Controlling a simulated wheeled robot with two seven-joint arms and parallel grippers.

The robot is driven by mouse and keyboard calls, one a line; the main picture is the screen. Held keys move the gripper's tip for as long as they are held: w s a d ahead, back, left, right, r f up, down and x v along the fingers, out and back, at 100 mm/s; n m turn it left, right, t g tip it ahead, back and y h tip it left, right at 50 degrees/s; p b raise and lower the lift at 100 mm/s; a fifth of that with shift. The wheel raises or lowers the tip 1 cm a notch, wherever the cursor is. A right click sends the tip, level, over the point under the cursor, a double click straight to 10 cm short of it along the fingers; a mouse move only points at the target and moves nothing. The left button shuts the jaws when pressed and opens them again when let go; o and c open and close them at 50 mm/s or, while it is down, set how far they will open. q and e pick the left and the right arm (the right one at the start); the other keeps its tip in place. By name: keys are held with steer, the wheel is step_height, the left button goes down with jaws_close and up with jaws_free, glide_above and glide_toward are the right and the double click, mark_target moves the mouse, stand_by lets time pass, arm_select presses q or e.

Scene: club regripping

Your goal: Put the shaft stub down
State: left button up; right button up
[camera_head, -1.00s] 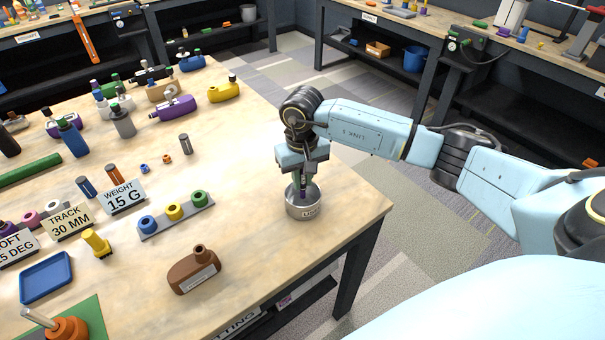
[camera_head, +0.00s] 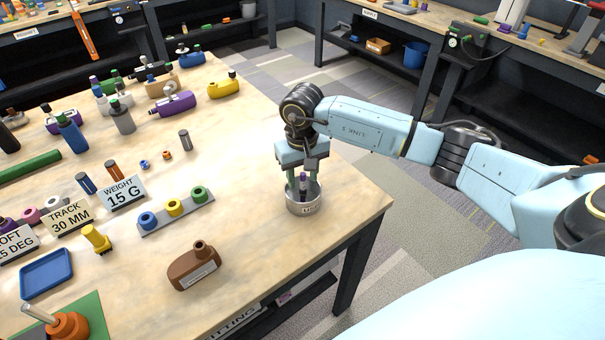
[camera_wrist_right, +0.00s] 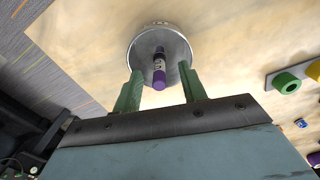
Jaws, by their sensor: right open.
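The shaft stub (camera_head: 303,182), dark with a purple end, stands in a round silver metal cup (camera_head: 302,209) near the table's right corner. In the right wrist view the stub (camera_wrist_right: 159,72) shows its purple end and a small white label, inside the cup (camera_wrist_right: 178,42). My right gripper (camera_head: 303,180) is over the cup from above. Its green fingers (camera_wrist_right: 160,82) are apart on either side of the stub, with gaps showing between. The stub's lower end is hard to make out inside the cup. My left gripper is not in view.
A brown bottle (camera_head: 194,268) and a grey strip (camera_head: 150,233) with blue, yellow and green rings lie left of the cup. A "WEIGHT 15 G" sign (camera_head: 121,195) and a blue tray (camera_head: 46,275) stand farther left. The table surface around the cup is clear.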

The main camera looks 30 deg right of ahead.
step_height(320, 180, up, 7)
steer(key=p, duration=0.3)
steer(key=shift+r+p, duration=0.1)
steer(key=shift+p, duration=0.2)
steer(key=shift+a, duration=0.1)
